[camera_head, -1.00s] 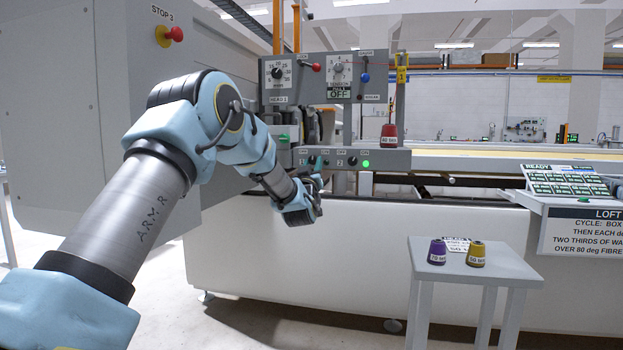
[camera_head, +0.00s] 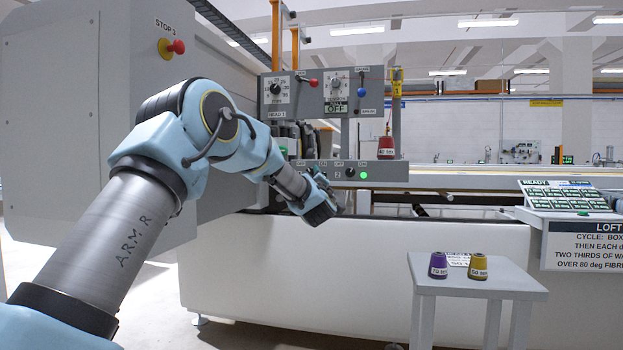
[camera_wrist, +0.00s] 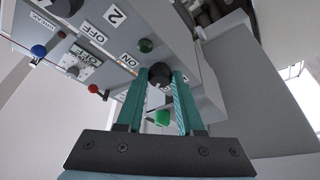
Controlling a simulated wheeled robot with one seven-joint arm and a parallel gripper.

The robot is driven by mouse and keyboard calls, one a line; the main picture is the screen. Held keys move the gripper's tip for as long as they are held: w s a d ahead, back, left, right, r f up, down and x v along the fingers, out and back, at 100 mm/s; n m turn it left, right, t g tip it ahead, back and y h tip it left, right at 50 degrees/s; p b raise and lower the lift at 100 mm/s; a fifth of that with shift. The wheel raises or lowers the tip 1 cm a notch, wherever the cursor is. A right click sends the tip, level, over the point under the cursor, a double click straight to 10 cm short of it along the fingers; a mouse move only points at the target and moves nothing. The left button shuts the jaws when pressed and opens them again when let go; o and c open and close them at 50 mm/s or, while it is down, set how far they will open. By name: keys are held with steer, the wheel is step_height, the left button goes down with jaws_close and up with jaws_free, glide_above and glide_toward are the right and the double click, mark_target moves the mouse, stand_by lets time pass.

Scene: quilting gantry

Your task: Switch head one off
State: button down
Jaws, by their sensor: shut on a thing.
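My gripper (camera_wrist: 160,76) has its two teal fingers on either side of a round black knob (camera_wrist: 160,71) on the grey switch strip, and it is shut on this knob. The OFF label (camera_wrist: 104,38) and ON label (camera_wrist: 128,58) are printed beside it, with a 2 further along. I cannot tell which way the knob points. In the head view my gripper (camera_head: 318,177) is at the strip (camera_head: 395,173), below the HEAD 1 panel (camera_head: 276,98), and hides part of it. A second black knob (camera_head: 350,172) shows to its right.
A green lamp (camera_head: 364,175) is lit on the strip. A dark green round part (camera_wrist: 146,45) sits near the held knob. A red lever (camera_head: 312,83) and blue-knobbed lever (camera_head: 361,92) are above. A small table (camera_head: 510,282) with two cones stands at the front right.

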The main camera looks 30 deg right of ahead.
stand_by(0.3)
steer(key=c, duration=0.5)
jaws_free()
steer(key=shift+c, duration=0.2)
steer(key=b+v, duration=0.1)
steer(key=v, duration=0.9)
steer(key=shift+s+a+f, duration=0.15)
steer(key=shift+s+a, duration=0.1)
steer(key=shift+s, duration=0.05)
steer(key=shift+w, duration=0.1)
